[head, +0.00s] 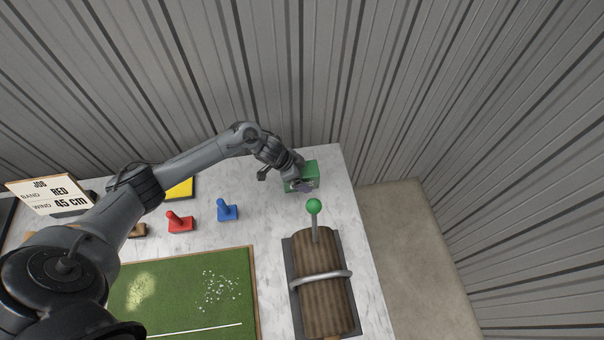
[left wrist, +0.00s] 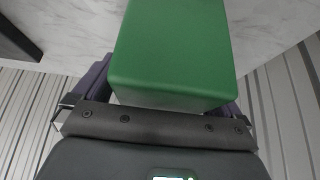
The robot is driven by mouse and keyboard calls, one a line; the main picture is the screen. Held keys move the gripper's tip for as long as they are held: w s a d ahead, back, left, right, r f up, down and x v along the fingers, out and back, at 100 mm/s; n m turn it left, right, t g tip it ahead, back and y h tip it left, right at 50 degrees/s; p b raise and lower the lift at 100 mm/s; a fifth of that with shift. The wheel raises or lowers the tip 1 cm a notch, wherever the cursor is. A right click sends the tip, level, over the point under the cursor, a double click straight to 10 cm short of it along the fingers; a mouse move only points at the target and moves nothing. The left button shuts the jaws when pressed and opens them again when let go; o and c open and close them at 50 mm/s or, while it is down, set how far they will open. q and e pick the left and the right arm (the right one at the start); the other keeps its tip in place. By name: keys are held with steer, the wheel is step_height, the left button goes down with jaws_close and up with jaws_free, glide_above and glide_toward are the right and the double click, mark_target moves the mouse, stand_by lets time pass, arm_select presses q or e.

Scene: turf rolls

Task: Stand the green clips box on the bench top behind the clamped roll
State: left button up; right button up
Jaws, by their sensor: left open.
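The green clips box (head: 308,171) stands on the marble-look bench top (head: 255,168) near the back right corner, behind the clamped roll (head: 318,262). The roll is brown, held under a grey metal bar. My left gripper (head: 300,184) is at the box, partly covering its near side. In the left wrist view the box (left wrist: 172,50) fills the space between the purple-grey fingers, which are open. Whether a finger touches it, I cannot tell. The box's underside is hidden. My right gripper is not in view.
A green-knobbed lever (head: 314,207) rises between the box and the roll. Blue (head: 227,211) and red (head: 179,223) handled blocks, a yellow piece (head: 181,188) and a job sign (head: 48,194) are left. A turf mat (head: 185,285) lies in front. The bench ends just right of the box.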

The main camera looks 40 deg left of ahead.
arm_select(q)
steer(key=p+v, duration=0.1)
steer(key=v, duration=1.1)
steer(key=shift+r, duration=0.15)
steer(key=shift+a, duration=0.1)
